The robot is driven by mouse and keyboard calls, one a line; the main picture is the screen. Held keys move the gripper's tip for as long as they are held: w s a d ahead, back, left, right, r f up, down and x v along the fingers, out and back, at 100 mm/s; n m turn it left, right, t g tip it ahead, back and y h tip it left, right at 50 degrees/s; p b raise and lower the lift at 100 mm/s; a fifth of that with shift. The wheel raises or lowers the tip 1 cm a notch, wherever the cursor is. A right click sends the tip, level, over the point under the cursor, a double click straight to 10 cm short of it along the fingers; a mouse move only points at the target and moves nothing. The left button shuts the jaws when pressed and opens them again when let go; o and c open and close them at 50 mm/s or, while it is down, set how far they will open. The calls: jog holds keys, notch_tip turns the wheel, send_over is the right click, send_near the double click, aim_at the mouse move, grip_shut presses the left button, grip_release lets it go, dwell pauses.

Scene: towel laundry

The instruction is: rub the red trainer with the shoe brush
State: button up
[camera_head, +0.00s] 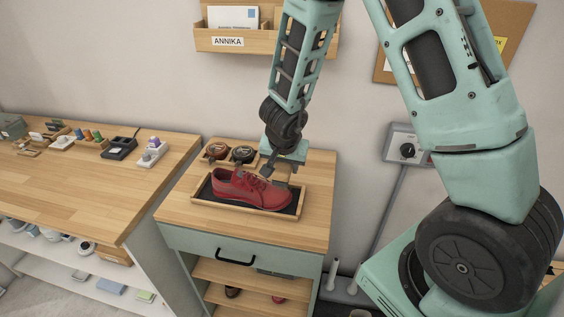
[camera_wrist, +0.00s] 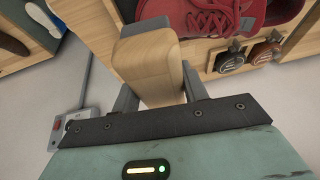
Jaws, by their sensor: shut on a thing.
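The red trainer (camera_head: 240,188) lies on its sole in a shallow wood-rimmed tray (camera_head: 285,209) on the small wooden cabinet. Its laced upper (camera_wrist: 215,20) shows at the top of the wrist view. My gripper (camera_head: 277,171) is above the trainer, towards its back right side. In the wrist view my gripper (camera_wrist: 160,90) is shut on the pale wooden body of the shoe brush (camera_wrist: 150,65). The brush is beside the trainer in that picture; its bristles are not clearly visible, and I cannot tell whether it touches the shoe.
Two round tins, one brown (camera_head: 217,150) and one dark (camera_head: 243,154), stand in a rack behind the tray. A longer workbench (camera_head: 100,190) with small items is at the left. A wall box with a dial (camera_head: 407,149) is at the right. The cabinet top's front strip is clear.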

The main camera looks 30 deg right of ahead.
jog(key=shift+w+a+f+b, duration=0.15)
jog(key=shift+f+b, duration=2.45)
jog(key=shift+f, duration=0.05)
jog(key=shift+f+b, duration=0.55)
jog(key=shift+f, duration=0.25)
jog(key=shift+w+d+r+p, duration=0.15)
jog(key=shift+w+d+p, duration=0.1)
jog(key=shift+w+p, duration=0.1)
jog(key=shift+w+d+r+p, duration=0.1)
jog(key=shift+w+d+p, duration=0.8)
jog(key=shift+d+p, duration=0.1)
jog(key=shift+w+d, duration=0.1)
jog(key=shift+d, duration=0.05)
jog(key=shift+f, duration=0.3)
